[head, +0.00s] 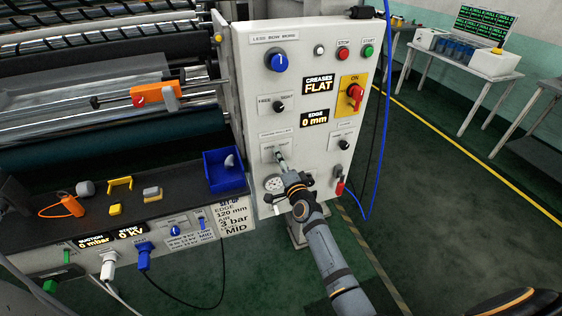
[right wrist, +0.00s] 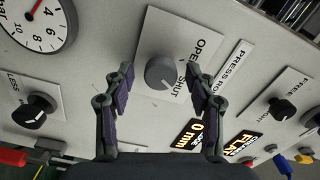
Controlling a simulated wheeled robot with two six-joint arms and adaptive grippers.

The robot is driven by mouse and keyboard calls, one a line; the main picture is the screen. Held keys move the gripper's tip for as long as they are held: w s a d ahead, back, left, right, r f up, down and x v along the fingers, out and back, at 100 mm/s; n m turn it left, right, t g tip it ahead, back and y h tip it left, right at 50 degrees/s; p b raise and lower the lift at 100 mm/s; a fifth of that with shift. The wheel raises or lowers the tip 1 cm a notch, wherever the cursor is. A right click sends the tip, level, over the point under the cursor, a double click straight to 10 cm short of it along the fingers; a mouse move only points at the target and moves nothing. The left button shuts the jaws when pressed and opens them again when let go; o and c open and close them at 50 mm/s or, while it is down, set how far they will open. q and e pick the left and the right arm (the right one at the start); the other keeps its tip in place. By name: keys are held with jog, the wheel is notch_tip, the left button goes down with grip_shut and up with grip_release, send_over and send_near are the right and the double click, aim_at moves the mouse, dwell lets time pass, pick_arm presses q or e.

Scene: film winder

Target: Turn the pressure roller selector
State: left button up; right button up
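The pressure roller selector (right wrist: 161,72) is a round grey knob on a white plate marked OPEN and SHUT, on the upright control panel. In the right wrist view it sits between and beyond my right gripper's two fingers (right wrist: 160,92), which are spread wide. I see no finger touching it. Its setting is hard to read. In the head view my right gripper (head: 284,168) is at the panel's lower left, in front of the selector's plate (head: 268,151), and hides the knob. My left gripper is not in view.
A pressure gauge (head: 274,184) is just below the selector. Other knobs (head: 345,144), a red switch (head: 355,93) and the EDGE display (head: 314,118) share the panel (head: 245,60). A blue cable (head: 386,100) hangs along its right side. A shelf with a blue bin (head: 222,172) stands left.

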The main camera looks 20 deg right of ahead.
jog(key=s, duration=1.2)
jog(key=shift+d, duration=0.2)
jog(key=s+d+f+n+g, duration=0.1)
jog(key=s+f+n+g, duration=0.3)
jog(key=f, duration=0.8)
jog(key=s+f+n+g, duration=0.1)
jog(key=s+f+g, duration=0.1)
jog(key=s+f, duration=0.75)
jog(key=s+d+f+n+g, duration=0.1)
jog(key=s+f+n+g, duration=0.2)
jog(key=f, duration=1.2)
jog(key=s+d+f+n+g, duration=0.2)
jog(key=s+f, duration=0.3)
jog(key=s, duration=0.4)
jog(key=s+d+f+n+g+h, duration=0.1)
jog(key=s+d+f+n+g, duration=0.1)
jog(key=s, duration=0.8)
jog(key=s+d+f+n+g, duration=0.2)
jog(key=s+f+g, duration=0.1)
jog(key=s+f, duration=0.4)
jog(key=shift+s+f+g, duration=0.35)
jog(key=shift+s+g, duration=0.05)
jog(key=shift+s, duration=0.85)
